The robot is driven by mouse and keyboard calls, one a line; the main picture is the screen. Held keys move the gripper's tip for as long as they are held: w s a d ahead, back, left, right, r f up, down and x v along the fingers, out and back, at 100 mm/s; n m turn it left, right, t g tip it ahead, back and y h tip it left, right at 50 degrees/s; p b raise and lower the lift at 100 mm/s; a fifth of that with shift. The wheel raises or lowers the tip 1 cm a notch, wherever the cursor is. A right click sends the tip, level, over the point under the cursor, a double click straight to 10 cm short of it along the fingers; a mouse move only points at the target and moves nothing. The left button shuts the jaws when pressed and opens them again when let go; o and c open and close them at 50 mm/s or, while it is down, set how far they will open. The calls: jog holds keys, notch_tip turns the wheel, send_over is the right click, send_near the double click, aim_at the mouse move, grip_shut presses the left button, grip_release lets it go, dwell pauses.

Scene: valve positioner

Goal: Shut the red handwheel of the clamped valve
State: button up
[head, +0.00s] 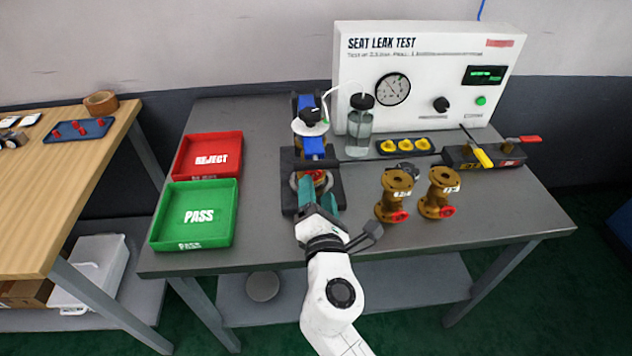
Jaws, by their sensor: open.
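The clamped valve (299,141) sits in a dark fixture with blue clamp parts near the middle of the grey table; only bits of its brass body show. Its red handwheel (319,176) shows as a small red patch at the front of the fixture, largely hidden by my gripper. My gripper (318,189) reaches in from the front, its teal fingers open on either side of the handwheel area. I cannot tell whether the fingers touch the wheel.
Two brass valves with red handwheels (397,195) (440,193) stand to the right. The red REJECT tray (238,142) and green PASS tray (237,190) lie left. A water bottle (358,128) and the leak test panel (440,75) stand behind. The table's right front is clear.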

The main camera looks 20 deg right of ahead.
jog(key=v, duration=0.6)
dwell(0.5)
